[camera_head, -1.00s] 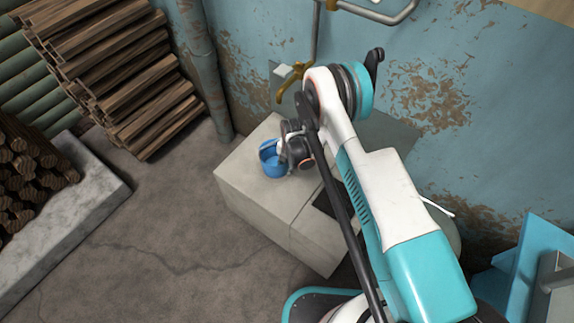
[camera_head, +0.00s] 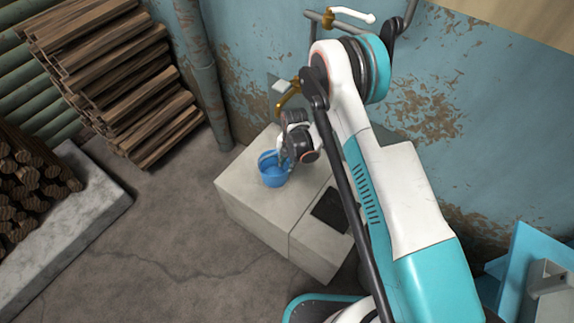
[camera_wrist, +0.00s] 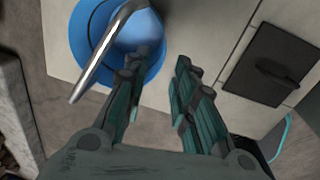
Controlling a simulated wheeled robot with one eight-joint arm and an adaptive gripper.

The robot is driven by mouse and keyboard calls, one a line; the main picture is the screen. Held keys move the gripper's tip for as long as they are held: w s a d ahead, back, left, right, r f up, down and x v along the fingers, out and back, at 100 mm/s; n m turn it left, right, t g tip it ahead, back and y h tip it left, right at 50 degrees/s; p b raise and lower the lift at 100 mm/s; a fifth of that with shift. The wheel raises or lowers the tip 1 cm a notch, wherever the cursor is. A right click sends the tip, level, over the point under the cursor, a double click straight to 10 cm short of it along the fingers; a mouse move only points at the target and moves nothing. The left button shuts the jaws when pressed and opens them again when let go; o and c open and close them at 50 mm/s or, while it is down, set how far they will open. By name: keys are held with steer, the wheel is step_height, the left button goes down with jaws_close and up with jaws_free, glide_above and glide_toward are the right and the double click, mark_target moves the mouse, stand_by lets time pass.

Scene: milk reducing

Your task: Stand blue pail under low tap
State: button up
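The blue pail (camera_head: 272,177) stands upright on the pale block (camera_head: 246,190) below the wall. It also shows in the wrist view (camera_wrist: 84,35), with a grey metal bar, likely its handle, across it. The low brass tap (camera_head: 286,100) juts from the wall behind the pail; my wrist hides part of the space between them. My gripper (camera_wrist: 163,63) is open, its two fingers apart at the pail's right edge. The left finger overlaps the pail in the wrist view and the right finger is beside it. I cannot tell whether either finger touches it.
A higher tap (camera_head: 327,19) with a white lever sits on a wall pipe. A dark square panel (camera_head: 332,210) lies in the block's right part. Stacked planks (camera_head: 120,80) and logs on a stone slab (camera_head: 75,215) stand left. The floor between is clear.

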steer(key=shift+r, duration=0.5)
steer(key=shift+r, duration=0.1)
steer(key=s+d+r+m+t, duration=0.1)
steer(key=d+r+m, duration=0.3)
steer(key=r, duration=0.7)
steer(key=d+r+m+t, duration=0.1)
steer(key=d+r+m, duration=0.35)
steer(key=r, duration=0.75)
steer(key=s+d+r+m+t, duration=0.1)
steer(key=d+r+m, duration=0.35)
steer(key=r, duration=0.65)
steer(key=s+d+r+m+t, duration=0.1)
steer(key=s+d+r+m, duration=0.2)
steer(key=s+r+m, duration=0.25)
steer(key=s+d+r+m+t, duration=0.1)
steer(key=s+d+r+m, duration=0.3)
steer(key=s+r, duration=0.3)
steer(key=s+d+m, duration=0.2)
steer(key=s+m, duration=0.2)
steer(key=s, duration=0.2)
steer(key=s+d+m+t+h, duration=0.1)
steer(key=s+d+m, duration=0.2)
steer(key=s, duration=0.3)
steer(key=shift+s+r+m+t, duration=0.3)
steer(key=shift+r+m, duration=0.1)
steer(key=shift+m, duration=0.25)
